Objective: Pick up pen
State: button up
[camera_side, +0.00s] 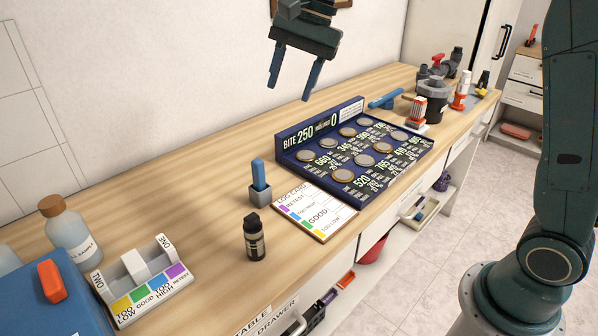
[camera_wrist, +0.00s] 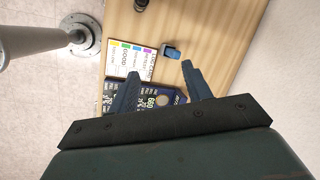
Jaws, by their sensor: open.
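A blue pen-like stick (camera_side: 259,174) stands upright in a small grey block holder (camera_side: 260,195) on the wooden counter, behind the log card. In the wrist view the blue piece (camera_wrist: 172,52) shows just beyond the fingertips, beside the log card. My gripper (camera_side: 289,92) is open and empty, high above the counter near the wall. In the wrist view its two fingers (camera_wrist: 160,70) are spread apart, with nothing between them touching either one.
A log card (camera_side: 315,211) lies in front of the holder, with a black bottle (camera_side: 254,238) nearby. A dark blue board with round discs (camera_side: 385,193) stands to the right. A colour-labelled rack (camera_side: 139,283) and clear bottle (camera_side: 71,236) are at left. Bare counter (camera_side: 190,215) lies left of the holder.

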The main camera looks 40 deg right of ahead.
aim_at(258, 160)
jog(key=w+d+f+m+g, duration=0.1)
jog(key=w+f+m, duration=0.4)
jog(key=w+f, duration=0.5)
jog(key=shift+m+g, duration=0.4)
jog(key=shift+g, duration=0.1)
jog(key=shift+a+f, duration=0.1)
jog(key=shift+x, duration=4.2)
jog(key=shift+d+x, duration=0.15)
jog(key=shift+x, duration=1.15)
jog(key=shift+d+x, duration=0.1)
jog(key=shift+x, duration=1.2)
